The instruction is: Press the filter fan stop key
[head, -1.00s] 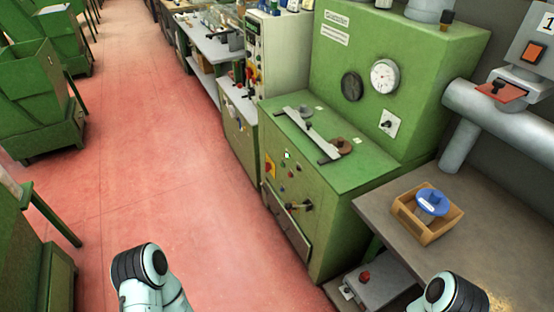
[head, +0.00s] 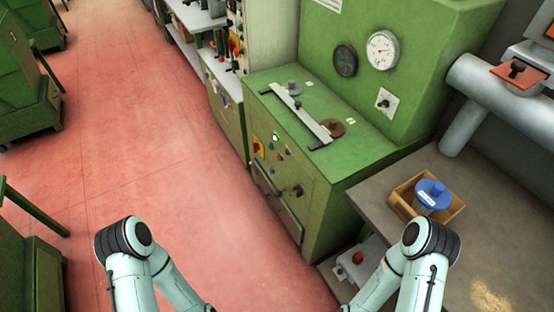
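The front of the green machine (head: 225,128) carries a small control panel with a pale lit key (head: 275,138), a red-and-yellow rotary switch (head: 258,147) and several small red and dark buttons (head: 280,155). A dark handle-like knob (head: 297,190) sits lower right on that front. The labels are too small to read, so I cannot tell which key is the filter fan stop. Both my arms show at the bottom of the head view, bent downward. Both grippers are out of view.
A grey bench (head: 385,197) at right holds a wooden box (head: 402,202) with a blue-topped item (head: 432,194). A grey box with a red button (head: 358,258) stands low beneath it. Red floor (head: 170,150) is clear left of the machine.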

